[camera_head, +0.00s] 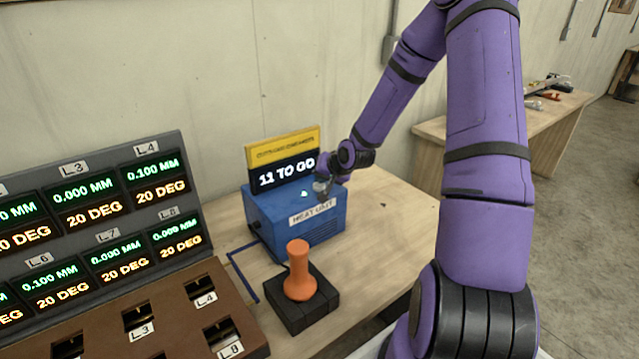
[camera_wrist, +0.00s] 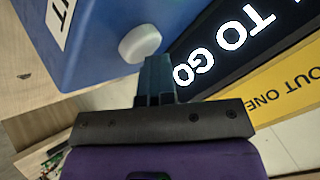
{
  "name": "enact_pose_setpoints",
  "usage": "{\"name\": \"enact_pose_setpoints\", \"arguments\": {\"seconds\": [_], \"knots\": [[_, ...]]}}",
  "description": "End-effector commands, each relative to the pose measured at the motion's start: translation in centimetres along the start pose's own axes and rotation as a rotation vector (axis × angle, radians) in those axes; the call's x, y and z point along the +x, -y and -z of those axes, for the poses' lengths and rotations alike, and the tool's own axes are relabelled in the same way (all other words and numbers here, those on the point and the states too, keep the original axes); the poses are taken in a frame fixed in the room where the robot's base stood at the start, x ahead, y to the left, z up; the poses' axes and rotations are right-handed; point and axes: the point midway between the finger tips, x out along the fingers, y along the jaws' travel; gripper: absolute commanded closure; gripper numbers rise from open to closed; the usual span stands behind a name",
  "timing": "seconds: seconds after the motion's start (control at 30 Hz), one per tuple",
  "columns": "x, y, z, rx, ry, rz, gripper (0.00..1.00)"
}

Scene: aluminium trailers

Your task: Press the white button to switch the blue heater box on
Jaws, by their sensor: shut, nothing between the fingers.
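The blue heater box (camera_head: 330,227), labelled HEAT UNIT, stands on the wooden bench; its blue surface also fills the upper left of the wrist view (camera_wrist: 95,35). The white button (camera_wrist: 140,43) is a round knob on the blue surface in the wrist view. In the head view a small pale spot (camera_head: 304,194) shows on the box top; I cannot tell if it is the button. My gripper (camera_head: 321,187) is shut and empty above the box's right part. In the wrist view its fingertips (camera_wrist: 156,60) are right beside the button; whether they touch is unclear.
A display reading 11 TO GO (camera_head: 287,172) rises behind the box, under a yellow sign (camera_head: 285,148). An orange-handled tool (camera_head: 299,268) stands on a black base in front. A readout panel (camera_head: 70,160) and brown slotted tray (camera_head: 170,310) are at left.

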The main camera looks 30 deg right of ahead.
Motion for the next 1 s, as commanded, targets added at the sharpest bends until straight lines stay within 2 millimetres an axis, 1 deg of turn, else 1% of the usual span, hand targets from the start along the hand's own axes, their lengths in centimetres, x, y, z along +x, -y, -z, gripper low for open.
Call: {"name": "enact_pose_setpoints", "arguments": {"seconds": [0.37,1.0], "knots": [[-0.3,0.2,0.2,0.0,-0.001,-0.001,1.0],[-4.0,2.8,2.9,0.0,-0.003,0.0,1.0]]}}
